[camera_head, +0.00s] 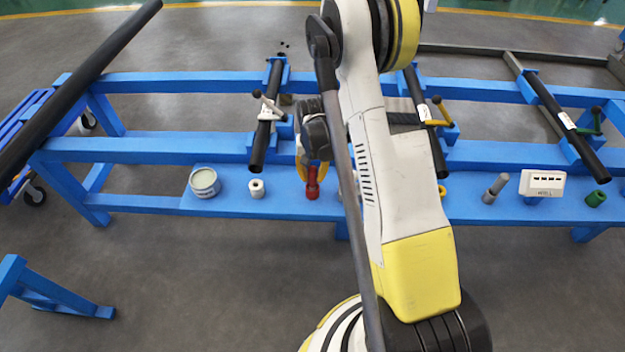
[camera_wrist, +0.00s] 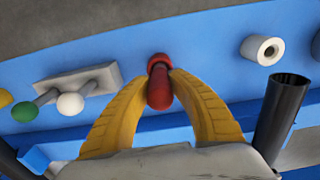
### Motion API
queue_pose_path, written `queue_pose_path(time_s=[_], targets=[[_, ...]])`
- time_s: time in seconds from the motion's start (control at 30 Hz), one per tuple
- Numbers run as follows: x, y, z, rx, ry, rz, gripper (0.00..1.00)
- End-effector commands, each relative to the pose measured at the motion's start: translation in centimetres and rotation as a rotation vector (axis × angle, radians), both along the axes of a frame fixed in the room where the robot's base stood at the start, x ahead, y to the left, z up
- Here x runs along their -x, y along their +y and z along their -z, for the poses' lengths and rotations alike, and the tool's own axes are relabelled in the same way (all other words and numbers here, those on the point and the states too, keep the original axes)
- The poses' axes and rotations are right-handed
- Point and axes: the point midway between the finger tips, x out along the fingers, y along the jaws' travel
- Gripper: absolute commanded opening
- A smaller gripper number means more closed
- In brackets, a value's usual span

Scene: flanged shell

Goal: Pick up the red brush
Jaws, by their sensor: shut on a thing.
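The red brush (camera_head: 312,184) is on the blue lower shelf in the head view, just left of my arm. In the wrist view the red brush (camera_wrist: 160,86) lies between the tips of my two yellow fingers. My gripper (camera_wrist: 160,78) is shut on it, with one finger on each side. In the head view my gripper (camera_head: 311,172) shows partly, above and around the brush, and my arm hides the area to its right. I cannot tell whether the brush still touches the shelf.
A white roll (camera_head: 256,189) and a pale tin (camera_head: 204,182) stand left of the brush. A grey cylinder (camera_head: 495,188), a white box (camera_head: 543,183) and a green object (camera_head: 596,198) are farther right. A black tube (camera_head: 266,125) slopes down close to my gripper's left.

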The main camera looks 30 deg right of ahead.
Motion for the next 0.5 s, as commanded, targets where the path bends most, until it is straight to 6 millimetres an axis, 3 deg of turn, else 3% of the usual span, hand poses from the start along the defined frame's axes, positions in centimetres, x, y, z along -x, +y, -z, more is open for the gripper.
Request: queue_pose_path(time_s=[0.23,0.5], targets=[[0.0,0.0,-1.0,0.000,0.000,0.000,0.00],[0.0,0.0,-6.7,0.000,0.000,0.000,0.00]])
